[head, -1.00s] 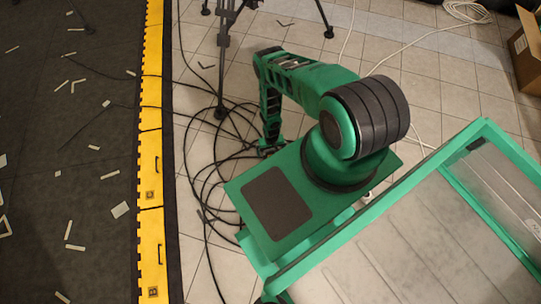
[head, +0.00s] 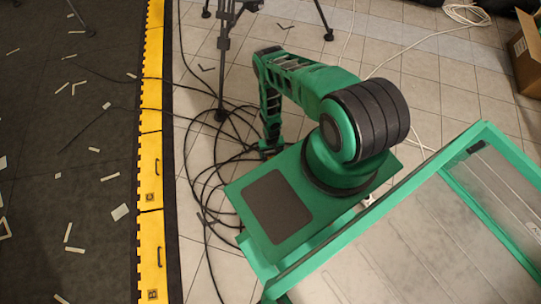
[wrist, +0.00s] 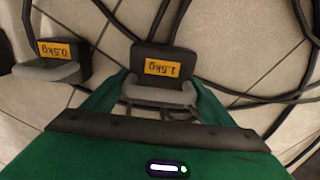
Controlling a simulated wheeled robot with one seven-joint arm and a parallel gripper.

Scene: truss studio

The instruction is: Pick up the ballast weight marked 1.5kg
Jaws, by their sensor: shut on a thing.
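The 1.5kg ballast weight (wrist: 180,54) is a dark block with a grey lower part and an orange label, which reads upside down in the wrist view. My gripper (wrist: 160,82) has its green fingers on both sides of this weight and is shut on it. Whether the weight touches the floor cannot be told. In the head view my gripper (head: 271,148) is low by the floor cables, and the weights are not clearly visible there.
Black cables (head: 205,185) lie looped on the tiled floor around my gripper. Tripod legs (head: 222,60) stand just behind. A yellow edge strip (head: 151,150) borders a dark mat with scattered pale pieces at left. A cardboard box (head: 528,50) is at the far right.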

